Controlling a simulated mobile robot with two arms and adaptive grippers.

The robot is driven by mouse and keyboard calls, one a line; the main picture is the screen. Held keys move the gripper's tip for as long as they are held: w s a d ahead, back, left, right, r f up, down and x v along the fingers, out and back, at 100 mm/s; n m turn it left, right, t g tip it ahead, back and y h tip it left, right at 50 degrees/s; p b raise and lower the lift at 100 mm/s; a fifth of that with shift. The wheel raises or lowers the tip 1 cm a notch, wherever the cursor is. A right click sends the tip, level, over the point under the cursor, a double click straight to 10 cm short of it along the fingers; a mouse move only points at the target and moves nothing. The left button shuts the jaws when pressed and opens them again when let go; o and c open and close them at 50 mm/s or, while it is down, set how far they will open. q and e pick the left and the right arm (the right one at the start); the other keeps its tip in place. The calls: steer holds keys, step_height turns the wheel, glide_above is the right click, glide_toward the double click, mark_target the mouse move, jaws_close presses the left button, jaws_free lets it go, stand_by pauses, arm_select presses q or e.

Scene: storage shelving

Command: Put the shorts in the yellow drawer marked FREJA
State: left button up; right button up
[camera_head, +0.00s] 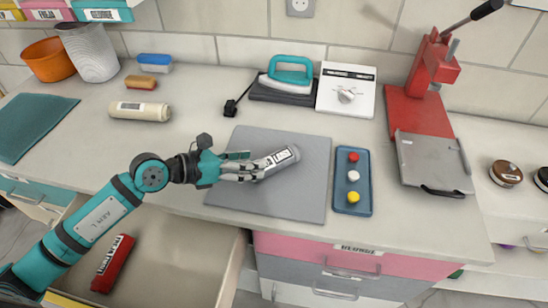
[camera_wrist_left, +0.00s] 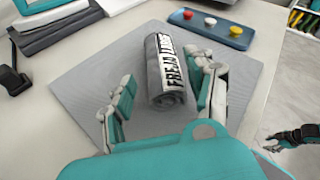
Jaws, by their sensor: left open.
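A grey rolled cloth (camera_head: 281,161) with a white label lies on the grey mat (camera_head: 310,205). In the left wrist view the roll (camera_wrist_left: 165,90) has a label starting with FREJA; the second word is hard to read. My left gripper (camera_head: 255,170) is open, its fingers on either side of the roll's near end; in the wrist view gaps show beside the roll. An open drawer (camera_head: 225,270) with a yellow front edge is at the lower left, holding a red roll (camera_head: 113,264); its front marking is not visible. My right gripper (camera_wrist_left: 290,138) shows at the wrist view's right edge, too small to judge.
A blue tray with coloured knobs (camera_head: 352,205) stands right of the mat. An iron (camera_head: 287,75), a white timer box (camera_head: 346,90) and a red press (camera_head: 425,105) are behind. A cream roll (camera_head: 140,111) lies left. Pink and grey drawers (camera_head: 345,257) are shut below the counter.

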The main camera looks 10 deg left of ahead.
mark_target(274, 161)
arm_select(q)
steer(key=x, duration=0.2)
steer(key=p+x, duration=0.1)
steer(key=x, duration=0.1)
steer(key=shift+f, duration=0.3)
steer(key=shift+w+d+f, duration=0.3)
steer(key=shift+d, duration=0.1)
steer(key=shift+a, duration=0.1)
steer(key=c, duration=1)
steer(key=shift+c, duration=0.2)
steer(key=shift+r, duration=0.15)
